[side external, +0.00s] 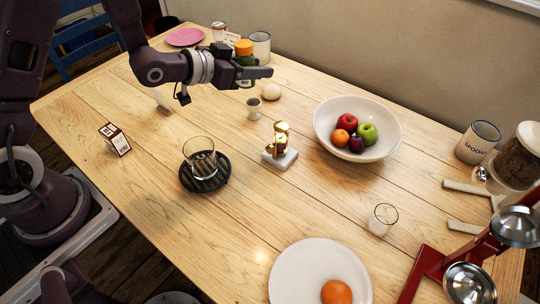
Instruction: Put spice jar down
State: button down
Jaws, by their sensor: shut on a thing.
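The spice jar (243,48) has an orange lid and a dark green body. It is held up above the far part of the wooden table (150,205). My gripper (258,72) is shut on the jar, with one finger pointing right in front of it. The jar looks upright. Its lower part is partly hidden by the finger, and the gap between jar and table cannot be told exactly.
Near the jar stand a white mug (261,43), a pale round object (271,91) and a small cup (254,109). A fruit bowl (325,125), gold ornament (281,133) and glass on a black coaster (183,178) are closer. The table's left middle is mostly clear.

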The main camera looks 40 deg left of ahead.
jog(key=s+d+f+m+g+h, duration=0.25)
jog(key=s+d+f+h, duration=0.2)
jog(key=d+f, duration=0.4)
jog(key=m+g+h, duration=0.1)
jog(key=m+h, duration=0.1)
jog(key=m, duration=0.2)
send_over(281, 215)
notch_tip(281, 215, down, 5)
notch_tip(281, 215, down, 10)
jog(key=shift+r, duration=0.1)
jog(key=shift+f, duration=0.3)
jog(key=c, duration=0.9)
grip_release()
jog(key=shift+f, duration=0.1)
